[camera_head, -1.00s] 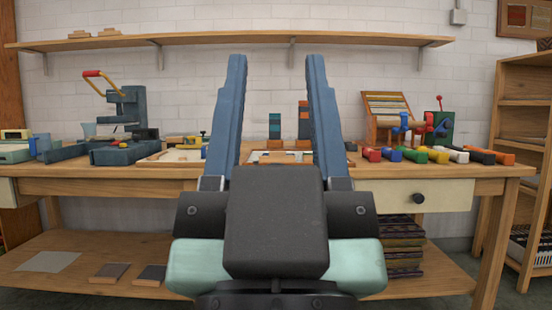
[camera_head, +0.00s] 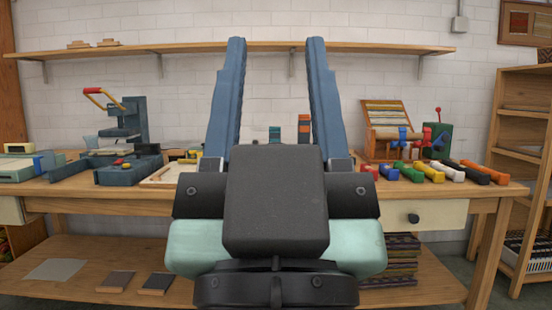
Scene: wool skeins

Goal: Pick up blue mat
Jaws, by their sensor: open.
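My gripper (camera_head: 276,42) fills the middle of the view, its two long blue fingers pointing up and away, apart with nothing between them. I cannot make out a clearly blue mat. A dark, flat mat-like piece (camera_head: 157,283) lies on the lower shelf at the left; its colour is hard to tell. Beside it lie a brownish flat piece (camera_head: 115,281) and a light grey sheet (camera_head: 56,269). My gripper is above and to the right of these, touching none of them. My gripper hides the middle of the bench.
The wooden bench (camera_head: 130,194) carries a blue press (camera_head: 130,125) at the left, a small loom (camera_head: 388,120) and several coloured rolls (camera_head: 415,172) at the right. A wall shelf (camera_head: 200,50) runs behind. A shelving unit (camera_head: 515,180) stands at the right.

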